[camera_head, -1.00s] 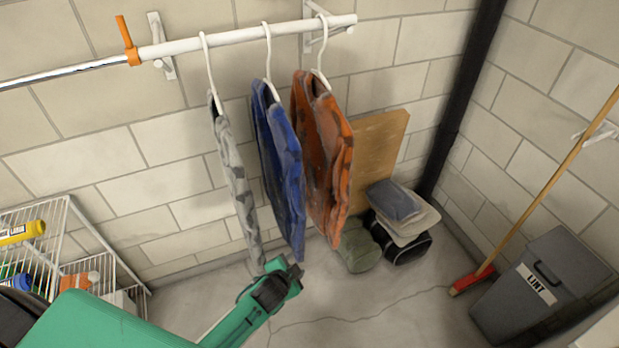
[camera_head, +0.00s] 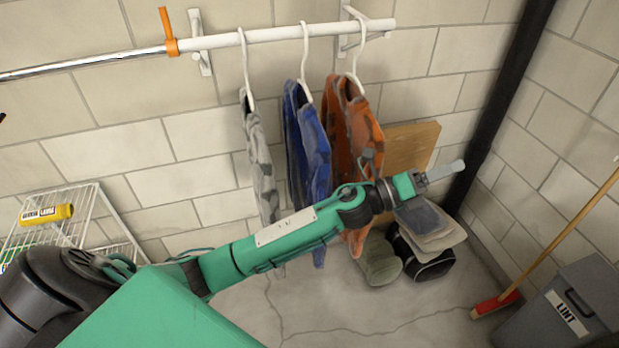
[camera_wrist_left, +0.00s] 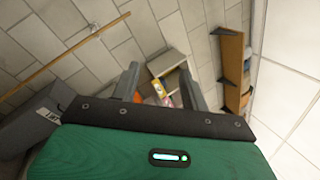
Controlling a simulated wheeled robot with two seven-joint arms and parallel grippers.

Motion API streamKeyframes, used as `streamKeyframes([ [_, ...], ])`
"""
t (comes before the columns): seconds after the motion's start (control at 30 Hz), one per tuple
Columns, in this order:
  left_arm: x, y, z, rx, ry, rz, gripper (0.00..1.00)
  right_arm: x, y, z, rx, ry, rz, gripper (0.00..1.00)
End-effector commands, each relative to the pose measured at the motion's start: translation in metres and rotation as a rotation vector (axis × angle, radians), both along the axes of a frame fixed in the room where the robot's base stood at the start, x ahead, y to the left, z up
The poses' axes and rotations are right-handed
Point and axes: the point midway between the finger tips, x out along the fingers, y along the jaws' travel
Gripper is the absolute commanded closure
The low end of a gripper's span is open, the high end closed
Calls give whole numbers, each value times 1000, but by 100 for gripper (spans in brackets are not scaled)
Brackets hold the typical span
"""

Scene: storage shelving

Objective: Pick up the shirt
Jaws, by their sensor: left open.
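Three shirts hang on white hangers from a wall rod: a grey patterned shirt (camera_head: 257,150), a blue shirt (camera_head: 314,150) and an orange shirt (camera_head: 352,130). My left arm reaches across in front of their lower parts, hiding some of the cloth. The left gripper (camera_head: 440,172) is to the right of the orange shirt, in front of the wooden board, with no shirt in it. In the left wrist view the gripper (camera_wrist_left: 160,88) has its two fingers apart with nothing held between them. No shirt shows there. My right gripper is not in view.
The rod (camera_head: 290,33) runs along the block wall. A broom (camera_head: 560,240) and grey bin (camera_head: 572,305) stand right. A wire rack (camera_head: 90,215) stands left.

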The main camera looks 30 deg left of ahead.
Motion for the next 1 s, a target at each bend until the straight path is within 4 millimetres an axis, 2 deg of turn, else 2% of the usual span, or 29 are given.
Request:
streamKeyframes([
  [0.03,-4,-12,14,102,-119,-50,55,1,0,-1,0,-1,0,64],
  [0.1,-13,-27,25,253,-281,-119,55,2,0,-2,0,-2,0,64],
  [0.27,-31,-46,30,607,-632,-277,55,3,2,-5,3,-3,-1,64],
  [0.43,-35,-39,17,960,-922,-426,55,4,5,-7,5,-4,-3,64],
  [0.57,-28,-19,7,1206,-1087,-532,55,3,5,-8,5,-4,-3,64],
  [0.67,-18,7,2,1411,-1193,-622,55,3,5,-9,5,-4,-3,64],
  [0.77,-2,45,3,1647,-1279,-730,55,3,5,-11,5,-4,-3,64],
  [0.87,14,94,12,1898,-1325,-858,55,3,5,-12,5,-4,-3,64],
  [1.0,32,173,43,2239,-1282,-1052,55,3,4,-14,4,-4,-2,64],
])
